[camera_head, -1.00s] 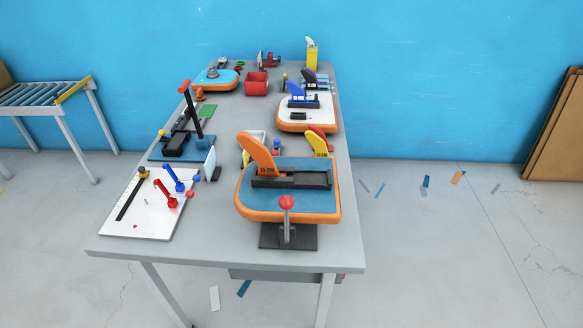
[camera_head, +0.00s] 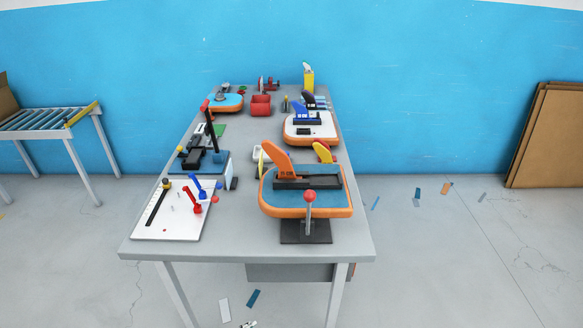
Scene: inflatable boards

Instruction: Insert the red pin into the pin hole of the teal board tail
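A red pin (camera_head: 191,200) with a bulky head leans over a white panel (camera_head: 150,228) at the table's front left. A blue pin (camera_head: 204,188) is just beside it. A teal board tail (camera_head: 348,194) with an orange rim lies on a black stand at the front right, with an orange fin (camera_head: 277,159) rising from a black box on it. The red pin is apart from this board, to its left. The pin hole cannot be made out at this size. Neither of my grippers can be made out in the head view.
A red-knobbed lever (camera_head: 309,197) stands at the teal board's front edge. A black press with a red-tipped handle (camera_head: 208,124) stands behind the white panel. A white-topped board (camera_head: 315,134), a red bin (camera_head: 261,105) and a light-blue board (camera_head: 232,101) are farther back. The grey tabletop (camera_head: 240,230) is bare between panel and stand.

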